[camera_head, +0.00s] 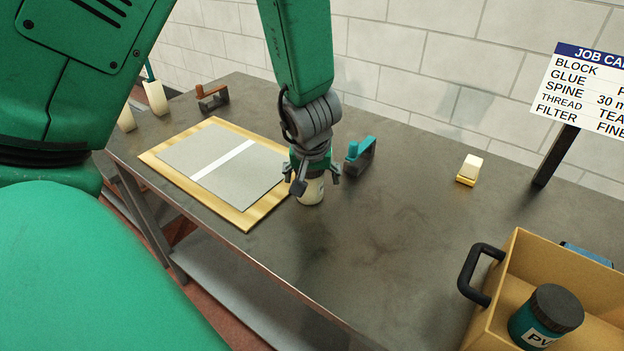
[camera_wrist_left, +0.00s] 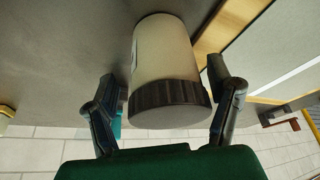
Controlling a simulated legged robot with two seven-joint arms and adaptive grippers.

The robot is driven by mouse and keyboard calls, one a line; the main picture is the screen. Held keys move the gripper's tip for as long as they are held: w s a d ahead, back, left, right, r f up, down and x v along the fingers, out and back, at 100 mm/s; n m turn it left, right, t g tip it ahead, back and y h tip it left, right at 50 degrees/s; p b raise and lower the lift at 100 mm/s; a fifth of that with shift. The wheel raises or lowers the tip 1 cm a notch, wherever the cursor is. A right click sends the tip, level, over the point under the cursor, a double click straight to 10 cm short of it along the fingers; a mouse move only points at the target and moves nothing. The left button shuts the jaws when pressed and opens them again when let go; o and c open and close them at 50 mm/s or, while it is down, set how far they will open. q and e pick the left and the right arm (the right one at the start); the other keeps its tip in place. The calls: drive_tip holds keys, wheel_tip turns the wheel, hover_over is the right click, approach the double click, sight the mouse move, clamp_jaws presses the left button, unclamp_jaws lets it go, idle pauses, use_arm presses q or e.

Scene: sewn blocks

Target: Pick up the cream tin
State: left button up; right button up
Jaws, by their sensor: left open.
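The cream tin (camera_head: 312,191) stands on the dark table beside the board. In the head view my left gripper (camera_head: 313,175) is right over it and hides its top. In the left wrist view the cream tin (camera_wrist_left: 163,60) has a pale body and a dark ribbed lid, and it lies between the two fingers of my left gripper (camera_wrist_left: 165,100). The fingers are spread, one at each side of the lid, with a small gap visible on the left. My right gripper is in neither view.
A wooden-edged board (camera_head: 246,221) with grey panels lies left of the tin. A teal-topped tool (camera_head: 360,155) stands close to its right. A yellow crate (camera_head: 507,262) holding a teal jar (camera_head: 545,318) stands at front right. The table between tin and crate is clear.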

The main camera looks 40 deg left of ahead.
use_arm(q)
drive_tip(key=shift+r, duration=0.1)
drive_tip(key=c, duration=0.3)
drive_tip(key=shift+s, duration=0.1)
drive_tip(key=c, duration=0.7)
drive_tip(key=shift+a, duration=0.2)
drive_tip(key=c, duration=0.3)
drive_tip(key=shift+a, duration=0.1)
drive_tip(key=shift+c, duration=0.2)
